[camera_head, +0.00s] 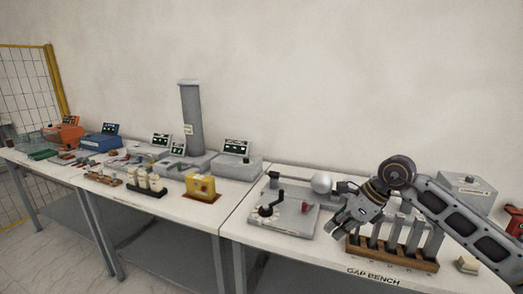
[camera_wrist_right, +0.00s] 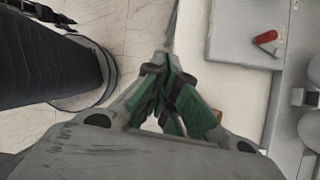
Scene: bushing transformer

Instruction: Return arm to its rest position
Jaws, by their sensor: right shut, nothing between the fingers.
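My right arm (camera_head: 455,215) comes in from the right in the head view. My right gripper (camera_head: 338,229) is above the front part of the gap bench, between a flat grey plate fixture (camera_head: 285,222) and a wooden rack (camera_head: 395,258). In the right wrist view the green-padded fingers of the right gripper (camera_wrist_right: 165,75) meet at their tips, with nothing between them. The gripper appears apart from the fixture. My left gripper is not in view.
The rack holds several grey upright bars. A grey box (camera_head: 465,190) stands behind my arm. The left table holds a yellow block (camera_head: 201,187), a tall grey column (camera_head: 191,120) and several instruments.

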